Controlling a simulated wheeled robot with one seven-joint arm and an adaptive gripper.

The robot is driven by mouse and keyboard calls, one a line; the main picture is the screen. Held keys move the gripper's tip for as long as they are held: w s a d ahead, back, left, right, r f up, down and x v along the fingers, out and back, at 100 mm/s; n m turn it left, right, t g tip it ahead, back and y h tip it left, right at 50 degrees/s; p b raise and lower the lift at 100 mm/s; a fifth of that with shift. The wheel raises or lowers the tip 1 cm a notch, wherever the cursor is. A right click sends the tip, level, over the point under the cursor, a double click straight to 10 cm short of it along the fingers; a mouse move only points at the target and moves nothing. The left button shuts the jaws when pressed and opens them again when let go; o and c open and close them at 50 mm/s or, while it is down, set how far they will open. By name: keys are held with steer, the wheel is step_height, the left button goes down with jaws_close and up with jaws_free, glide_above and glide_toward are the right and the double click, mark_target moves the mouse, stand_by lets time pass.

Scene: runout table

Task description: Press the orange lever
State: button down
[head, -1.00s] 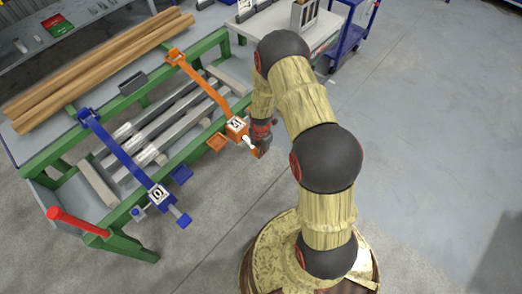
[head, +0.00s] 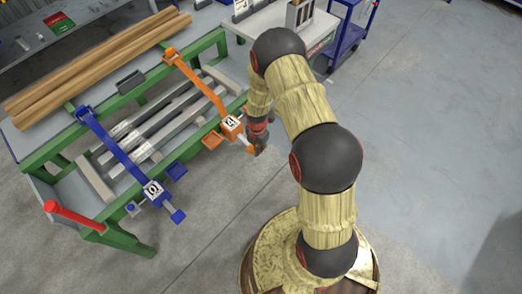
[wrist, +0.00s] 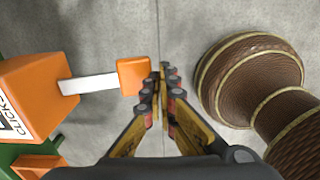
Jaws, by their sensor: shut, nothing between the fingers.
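The orange lever (wrist: 134,76) is an orange block on a pale shank that sticks out from an orange box (wrist: 32,92) with a printed label. In the head view the box (head: 231,126) sits at the lower end of an orange arm over the green-framed table, and the lever points out past the table's near edge. My gripper (wrist: 165,73) is shut and empty, its fingertips just right of the lever's block in the wrist view. I cannot tell whether they touch it. In the head view my gripper (head: 258,136) is partly hidden by my arm.
A blue arm with its own blue lever (head: 178,216) stands to the left. A red handle (head: 62,210) is at the table's left end. Wooden bars (head: 100,68) and grey metal bars (head: 150,140) lie on the table (head: 45,150).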

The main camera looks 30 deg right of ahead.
steer(key=s+d+r+p, duration=0.1)
steer(key=s+r+p, duration=0.2)
steer(key=s+r, duration=0.2)
step_height(320, 180, up, 4)
steer(key=shift+d+f, duration=0.1)
steer(key=shift+d, duration=0.3)
steer(key=shift+s, duration=0.1)
stand_by(0.4)
steer(key=s+a+r+m+g, duration=0.2)
steer(key=s+r+m, duration=0.5)
steer(key=m, duration=0.5)
steer(key=s+a+r+m+t, duration=0.2)
steer(key=s+a+r+m, duration=0.1)
steer(key=r, duration=1)
steer(key=s+a+r+m+t, duration=0.3)
steer(key=s+r, duration=0.1)
steer(key=r, duration=0.9)
steer(key=s+a+r+m+t, duration=0.2)
steer(key=s+r+m, duration=0.2)
steer(key=r, duration=0.9)
steer(key=shift+a+r+t, duration=0.3)
steer(key=shift+a+r, duration=0.05)
steer(key=shift+a, duration=0.05)
